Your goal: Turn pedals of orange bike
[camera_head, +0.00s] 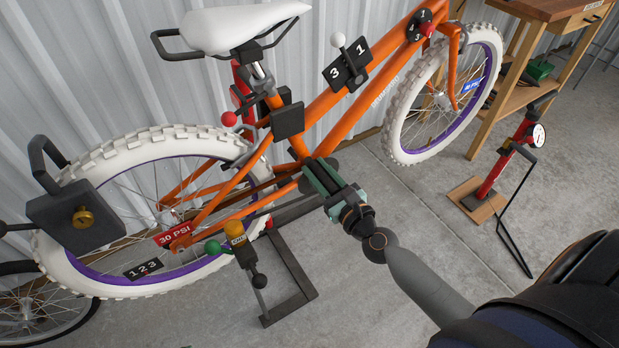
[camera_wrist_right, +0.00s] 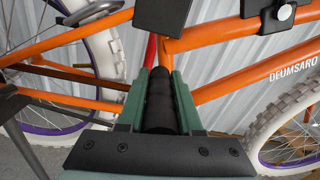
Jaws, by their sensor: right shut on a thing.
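The orange bike (camera_head: 345,98) stands along the corrugated wall, its rear wheel at the left and its front wheel at the upper right. My right gripper (camera_head: 323,177) is at the low middle of the frame, by the cranks. In the right wrist view its green fingers (camera_wrist_right: 159,85) are closed around a black ribbed cylinder, apparently a pedal (camera_wrist_right: 159,105). The fingers and palm hide its sides and near end, and the crank behind it is mostly hidden. My left gripper is in neither view.
A black box with a brass knob (camera_head: 84,217) is at the rear wheel. A dark stand (camera_head: 290,290) is under the bike's rear. A red floor pump (camera_head: 497,170) and a wooden workbench (camera_head: 545,60) are at the right. The concrete floor between the bike and pump is clear.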

